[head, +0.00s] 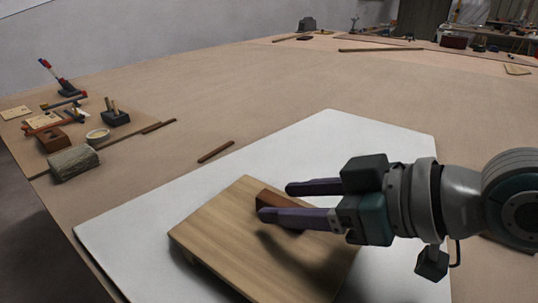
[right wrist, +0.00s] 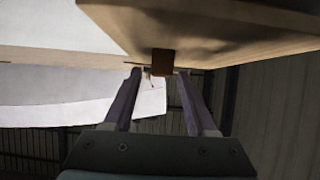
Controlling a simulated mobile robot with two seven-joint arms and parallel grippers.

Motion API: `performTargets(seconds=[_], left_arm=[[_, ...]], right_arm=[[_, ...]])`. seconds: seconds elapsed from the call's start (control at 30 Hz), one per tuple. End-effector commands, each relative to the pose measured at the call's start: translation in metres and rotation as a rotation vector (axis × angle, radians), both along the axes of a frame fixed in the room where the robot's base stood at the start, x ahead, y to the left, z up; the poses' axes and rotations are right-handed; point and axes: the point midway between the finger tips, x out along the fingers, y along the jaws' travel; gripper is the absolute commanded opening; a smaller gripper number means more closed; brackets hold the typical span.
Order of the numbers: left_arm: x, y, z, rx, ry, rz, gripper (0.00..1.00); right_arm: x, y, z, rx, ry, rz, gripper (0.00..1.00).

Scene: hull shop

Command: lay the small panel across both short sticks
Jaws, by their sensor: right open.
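The small panel (head: 215,232) is a pale wooden board lying on a white sheet, with a brown block (head: 268,197) on its top like a handle. A bit of wood (head: 190,258) shows under its left edge, so it sits slightly raised; what else is beneath is hidden. My right gripper (head: 275,202) is open over the panel, its two purple fingers pointing left at the block. In the right wrist view the block (right wrist: 162,62) shows between and beyond the fingertips (right wrist: 159,72), below the board (right wrist: 215,25) in that picture. My left gripper is not in view.
A short dark stick (head: 216,151) lies on the tan table behind the white sheet (head: 385,135). The middle of the table beyond is clear.

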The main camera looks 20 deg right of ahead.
Motion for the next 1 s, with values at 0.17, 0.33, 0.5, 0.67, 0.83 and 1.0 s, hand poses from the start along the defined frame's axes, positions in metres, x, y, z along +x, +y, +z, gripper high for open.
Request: performTargets(seconds=[0.17,0.33,0.5,0.67,0.83,1.0], left_arm=[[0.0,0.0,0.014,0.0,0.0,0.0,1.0],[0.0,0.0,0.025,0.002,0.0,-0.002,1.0],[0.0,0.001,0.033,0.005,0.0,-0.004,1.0],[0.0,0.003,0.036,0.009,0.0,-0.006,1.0],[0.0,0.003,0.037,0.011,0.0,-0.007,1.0],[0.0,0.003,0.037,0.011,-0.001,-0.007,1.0]], right_arm=[[-0.025,-0.019,0.018,-0.007,0.005,0.002,0.57],[-0.053,-0.041,0.036,-0.007,0.007,0.0,0.57],[-0.071,-0.055,0.048,-0.004,0.007,0.0,0.57],[-0.08,-0.062,0.054,-0.003,0.004,0.0,0.57],[-0.083,-0.064,0.056,-0.001,0.002,0.001,0.57],[-0.082,-0.064,0.056,-0.001,0.002,0.001,0.57]])
